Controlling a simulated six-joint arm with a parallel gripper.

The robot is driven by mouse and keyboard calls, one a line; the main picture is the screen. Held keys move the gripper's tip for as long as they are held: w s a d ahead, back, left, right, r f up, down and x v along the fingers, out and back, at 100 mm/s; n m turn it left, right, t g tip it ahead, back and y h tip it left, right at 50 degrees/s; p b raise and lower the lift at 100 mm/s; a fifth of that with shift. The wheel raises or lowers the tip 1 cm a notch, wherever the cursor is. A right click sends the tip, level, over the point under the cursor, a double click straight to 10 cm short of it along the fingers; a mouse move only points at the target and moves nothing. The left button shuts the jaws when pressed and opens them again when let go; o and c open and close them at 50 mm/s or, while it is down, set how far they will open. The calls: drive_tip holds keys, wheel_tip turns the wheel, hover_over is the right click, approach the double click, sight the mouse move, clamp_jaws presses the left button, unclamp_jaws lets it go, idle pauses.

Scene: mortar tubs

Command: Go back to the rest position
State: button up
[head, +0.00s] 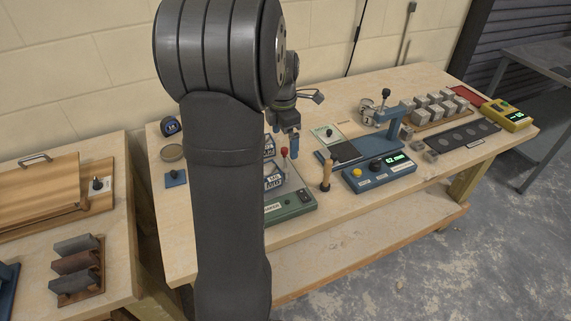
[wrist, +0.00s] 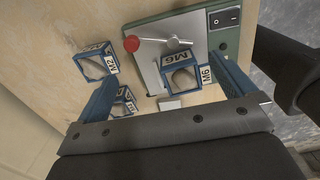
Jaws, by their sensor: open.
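My gripper (head: 289,148) hangs above the green-based device (head: 298,207) in the head view, partly behind my own arm. In the wrist view my gripper (wrist: 165,72) has its two blue fingers wide apart, with nothing held between them. A blue frame-like tub labelled M6 (wrist: 181,59) sits on the device's plate below and between the fingers. Two more blue labelled tubs, an upper one (wrist: 94,63) and a lower one (wrist: 123,107), stand to the left, the lower partly hidden by the left finger.
The device has a red-knobbed lever (wrist: 131,44) and a black switch (wrist: 225,18). A wooden-handled tool (head: 326,175) and a blue instrument with a green display (head: 380,171) stand to the right. Grey cubes (head: 441,103) are farther right. A second bench (head: 115,150) is at left.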

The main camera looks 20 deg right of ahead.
wheel_tip(320, 180, up, 9)
drive_tip(key=shift+a+r, duration=0.15)
drive_tip(key=shift+r, duration=0.05)
